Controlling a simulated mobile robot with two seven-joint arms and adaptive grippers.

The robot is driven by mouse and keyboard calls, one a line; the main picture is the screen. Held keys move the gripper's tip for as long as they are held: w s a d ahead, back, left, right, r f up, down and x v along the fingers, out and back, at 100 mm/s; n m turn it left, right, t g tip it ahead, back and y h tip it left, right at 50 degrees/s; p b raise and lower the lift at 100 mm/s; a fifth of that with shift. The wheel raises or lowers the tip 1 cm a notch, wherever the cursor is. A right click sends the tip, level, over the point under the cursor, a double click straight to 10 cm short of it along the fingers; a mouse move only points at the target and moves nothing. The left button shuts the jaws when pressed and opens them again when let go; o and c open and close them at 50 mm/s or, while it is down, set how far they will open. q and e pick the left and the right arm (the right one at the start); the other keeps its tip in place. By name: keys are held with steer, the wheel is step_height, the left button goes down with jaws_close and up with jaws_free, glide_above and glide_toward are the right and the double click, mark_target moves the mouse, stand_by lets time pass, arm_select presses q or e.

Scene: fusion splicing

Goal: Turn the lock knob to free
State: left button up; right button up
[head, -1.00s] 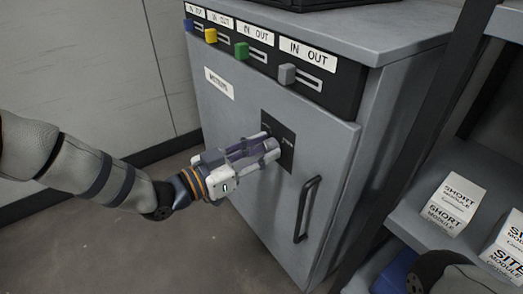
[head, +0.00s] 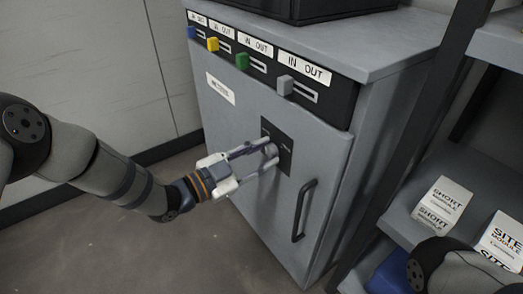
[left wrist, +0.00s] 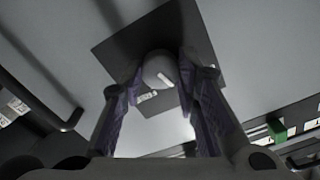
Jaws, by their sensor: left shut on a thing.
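The grey cabinet's door (head: 240,123) carries a dark plate (head: 287,147) with a round grey lock knob (head: 271,150) on it. My left gripper (head: 268,158) is at the plate, its two purple-padded fingers on either side of the knob and shut on it. In the left wrist view the knob (left wrist: 160,71) sits between the fingertips, with a light mark on its face. The small lettering on the plate is too blurred to read, so I cannot tell which setting the knob points to.
A black door handle (head: 304,210) is right of the plate. Above it, blue, yellow, green and grey (head: 286,86) sliders sit under IN/OUT labels. A shelf with white boxes (head: 441,202) stands at the right. Open floor lies at lower left.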

arm_select(q)
steer(key=m+p, duration=0.2)
steer(key=m, duration=0.4)
steer(key=shift+r+m+p, duration=0.1)
steer(key=shift+m+p, duration=0.2)
steer(key=shift+p, duration=0.1)
steer(key=m+p, duration=0.2)
steer(key=m, duration=0.3)
steer(key=shift+m, duration=0.4)
arm_select(e)
steer(key=shift+t, duration=0.3)
steer(key=r, duration=0.1)
steer(key=w+r, duration=0.1)
steer(key=r, duration=0.2)
steer(key=shift+w+d+r, duration=0.15)
steer(key=shift+w, duration=0.1)
arm_select(q)
steer(key=shift+w, duration=0.1)
steer(key=o, duration=1.2)
steer(key=shift+c, duration=0.2)
steer(key=v, duration=1.2)
